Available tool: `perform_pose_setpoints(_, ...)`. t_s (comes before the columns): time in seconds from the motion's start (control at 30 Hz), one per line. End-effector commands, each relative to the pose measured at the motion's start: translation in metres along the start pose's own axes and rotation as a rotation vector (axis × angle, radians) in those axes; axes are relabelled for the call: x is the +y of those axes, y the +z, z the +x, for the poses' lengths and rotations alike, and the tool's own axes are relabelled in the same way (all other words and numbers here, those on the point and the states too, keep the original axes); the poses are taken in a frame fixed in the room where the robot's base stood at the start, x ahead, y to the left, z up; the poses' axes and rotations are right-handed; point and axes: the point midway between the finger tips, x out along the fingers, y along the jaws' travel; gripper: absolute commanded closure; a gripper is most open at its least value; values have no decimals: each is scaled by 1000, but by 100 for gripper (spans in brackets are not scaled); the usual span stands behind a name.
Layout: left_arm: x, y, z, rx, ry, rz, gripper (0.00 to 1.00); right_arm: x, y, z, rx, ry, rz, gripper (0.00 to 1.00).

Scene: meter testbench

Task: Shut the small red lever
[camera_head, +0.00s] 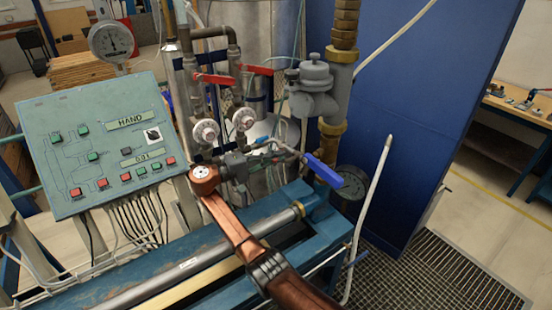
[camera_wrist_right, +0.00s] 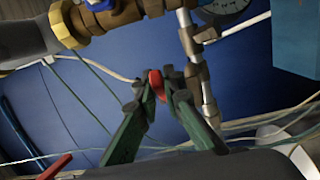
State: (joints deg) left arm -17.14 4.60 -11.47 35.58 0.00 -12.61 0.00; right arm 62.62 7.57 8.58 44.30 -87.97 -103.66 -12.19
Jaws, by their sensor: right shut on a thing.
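The small red lever (camera_wrist_right: 155,83) shows in the right wrist view between the fingertips of my right gripper (camera_wrist_right: 157,88). The green fingers are closed in on it from both sides, next to a metal pipe with brass fittings. In the head view my right gripper (camera_head: 274,152) reaches in from the copper-coloured arm over the blue bench, among the small valves. The small red lever cannot be made out there, as the gripper and fittings hide it. My left gripper is not in view.
Two larger red levers (camera_head: 213,78) (camera_head: 257,69) sit on pipes above the round gauges. A blue lever (camera_head: 323,170) is right of the gripper. A control panel (camera_head: 95,145) stands left, a blue wall (camera_head: 420,110) right. A white hose (camera_head: 372,205) rises at the bench end.

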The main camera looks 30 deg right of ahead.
Motion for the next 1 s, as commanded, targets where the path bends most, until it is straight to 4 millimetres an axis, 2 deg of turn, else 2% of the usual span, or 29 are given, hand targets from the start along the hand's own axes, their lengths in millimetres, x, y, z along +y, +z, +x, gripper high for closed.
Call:
perform_pose_setpoints(0.07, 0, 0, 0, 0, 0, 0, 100, -1, 0, 0, 0, -2, -2, 100)
perform_pose_setpoints(0.1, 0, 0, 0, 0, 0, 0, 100, -1, 0, 0, 0, -1, -2, 90)
perform_pose_setpoints(0.2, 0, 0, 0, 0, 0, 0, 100, -1, 0, 0, 0, -1, -2, 84)
perform_pose_setpoints(0.47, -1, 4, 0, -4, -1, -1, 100, 0, 0, -1, 1, 0, -1, 84)
perform_pose_setpoints(0.57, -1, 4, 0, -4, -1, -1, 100, 0, -1, -8, 2, 0, -1, 84)
perform_pose_setpoints(0.67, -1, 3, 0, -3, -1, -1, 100, 0, -1, -23, 4, 0, -2, 84)
perform_pose_setpoints(1.0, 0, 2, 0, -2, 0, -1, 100, 0, -1, -92, 3, 0, -2, 84)
